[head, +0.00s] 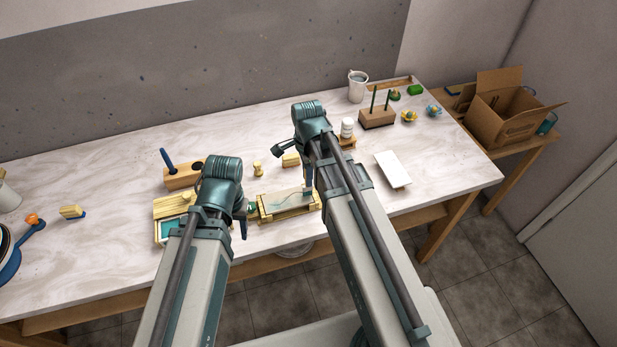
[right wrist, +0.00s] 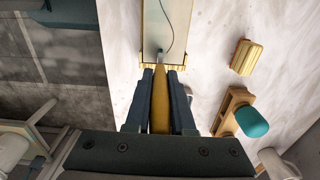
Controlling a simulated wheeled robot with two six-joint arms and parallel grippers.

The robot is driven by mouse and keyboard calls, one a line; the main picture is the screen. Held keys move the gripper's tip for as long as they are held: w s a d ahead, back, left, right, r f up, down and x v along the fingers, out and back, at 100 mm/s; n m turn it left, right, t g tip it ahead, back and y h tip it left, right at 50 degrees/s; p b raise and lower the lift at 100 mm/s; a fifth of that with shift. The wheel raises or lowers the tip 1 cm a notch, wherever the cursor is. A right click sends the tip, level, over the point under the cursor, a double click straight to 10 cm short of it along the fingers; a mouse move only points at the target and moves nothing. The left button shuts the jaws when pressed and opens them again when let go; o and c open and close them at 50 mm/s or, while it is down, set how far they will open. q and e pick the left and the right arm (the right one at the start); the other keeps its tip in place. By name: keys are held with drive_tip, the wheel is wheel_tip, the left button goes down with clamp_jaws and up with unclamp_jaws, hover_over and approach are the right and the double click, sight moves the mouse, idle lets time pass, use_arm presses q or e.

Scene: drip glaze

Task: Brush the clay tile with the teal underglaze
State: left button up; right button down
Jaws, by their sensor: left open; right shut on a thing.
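The clay tile (head: 285,200) lies in a wooden frame at the front middle of the table, with a thin curved teal line on it. The right wrist view shows the tile (right wrist: 168,25) with the same dark curve. My right gripper (right wrist: 161,98) is shut on an ochre-handled brush (right wrist: 160,105), whose far end reaches the tile's near edge; I cannot tell whether it touches. In the head view my right gripper (head: 308,193) is over the tile's right end. My left gripper (head: 243,222) is open beside the frame's left end. A teal-filled tray (head: 172,228) stands left of it.
A wooden block with a blue handle (head: 183,177) stands behind the left arm. A white slab (head: 392,169) lies right of my right arm. A mug (head: 358,86), a block with green sticks (head: 377,119) and a white bottle (head: 347,128) stand behind.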

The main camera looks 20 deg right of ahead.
drive_tip(key=shift+w, duration=1.05)
drive_tip(key=shift+a, duration=0.1)
drive_tip(key=shift+s+a, duration=0.1)
drive_tip(key=shift+a, duration=1.35)
drive_tip(key=shift+a, duration=1.5)
drive_tip(key=shift+f, duration=0.1)
